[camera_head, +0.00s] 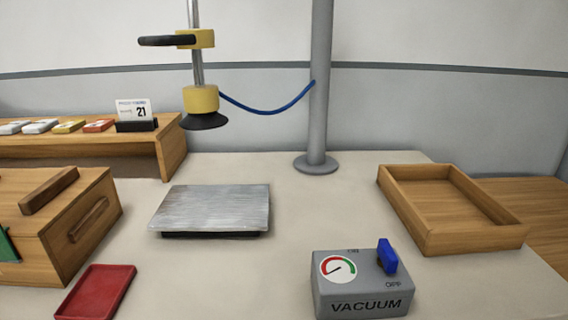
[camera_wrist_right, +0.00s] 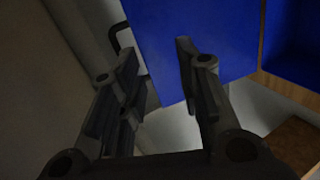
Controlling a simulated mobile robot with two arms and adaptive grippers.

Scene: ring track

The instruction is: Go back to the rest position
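My right gripper (camera_wrist_right: 158,72) shows in the right wrist view, with its two dark fingers apart and nothing seen between them. A blue panel (camera_wrist_right: 200,35) lies behind the fingertips; I cannot tell what it belongs to. Neither gripper shows in the head view, and my left gripper is in no view.
The table (camera_head: 240,280) bears a metal plate (camera_head: 212,208), a vacuum box (camera_head: 360,285) with a blue switch (camera_head: 387,257), an empty wooden tray (camera_head: 480,238), a red tray (camera_head: 96,292) and a wooden box (camera_head: 60,230). A yellow suction lifter (camera_head: 201,100) hangs above the plate, beside a grey post (camera_head: 320,90).

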